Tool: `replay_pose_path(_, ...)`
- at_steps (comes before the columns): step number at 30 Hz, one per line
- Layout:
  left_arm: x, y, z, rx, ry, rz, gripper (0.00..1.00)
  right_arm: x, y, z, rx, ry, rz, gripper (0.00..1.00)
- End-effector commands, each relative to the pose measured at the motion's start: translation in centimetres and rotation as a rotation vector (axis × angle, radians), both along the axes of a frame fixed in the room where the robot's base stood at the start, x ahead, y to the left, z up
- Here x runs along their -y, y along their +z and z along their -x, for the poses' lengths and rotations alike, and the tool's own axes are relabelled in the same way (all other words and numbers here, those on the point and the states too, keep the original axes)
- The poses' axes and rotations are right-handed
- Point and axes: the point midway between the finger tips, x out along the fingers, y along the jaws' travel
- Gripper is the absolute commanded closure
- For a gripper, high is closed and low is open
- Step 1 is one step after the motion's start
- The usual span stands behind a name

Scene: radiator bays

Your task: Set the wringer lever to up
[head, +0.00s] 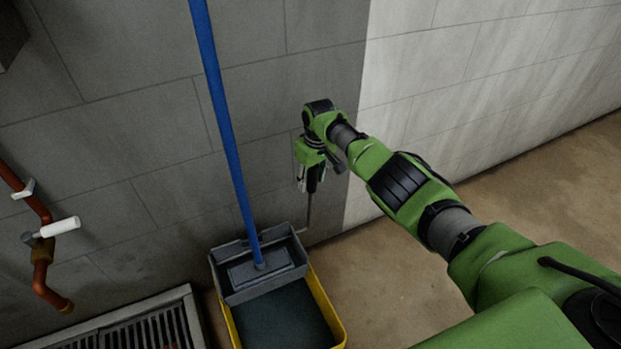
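A yellow mop bucket (327,306) with dark water stands on the floor by the wall. A grey wringer (228,268) sits on its back part. The wringer lever (309,215), a thin grey rod, rises nearly upright from the wringer's right side. My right gripper (312,184) points down at the lever's upper end, and that end is hidden by it. I cannot tell whether the fingers are closed on the lever. My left gripper is not in view.
A blue mop handle (228,140) stands in the wringer, left of my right arm. A floor grate (150,325) lies at the lower left, below a copper pipe with a white-handled valve (60,227). Bare floor (390,275) is free right of the bucket.

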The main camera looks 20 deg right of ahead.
Motion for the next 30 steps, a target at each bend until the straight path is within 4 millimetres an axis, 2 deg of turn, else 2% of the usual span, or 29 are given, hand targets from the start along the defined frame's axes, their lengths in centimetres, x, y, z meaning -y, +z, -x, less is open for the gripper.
replay_pose_path(8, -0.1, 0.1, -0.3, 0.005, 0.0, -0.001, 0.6, -0.2, 0.4, -0.1, 0.004, 0.002, -0.004, 0.62)
replay_pose_path(14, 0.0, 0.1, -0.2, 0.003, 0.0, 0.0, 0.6, -0.1, 2.2, 0.2, 0.005, 0.003, -0.005, 0.62)
replay_pose_path(24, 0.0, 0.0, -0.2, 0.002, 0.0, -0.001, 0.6, 0.2, 8.7, 1.1, 0.006, 0.001, -0.002, 0.62)
replay_pose_path(30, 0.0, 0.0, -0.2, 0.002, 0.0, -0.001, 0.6, 0.3, 11.2, 1.6, 0.003, -0.001, -0.002, 0.62)
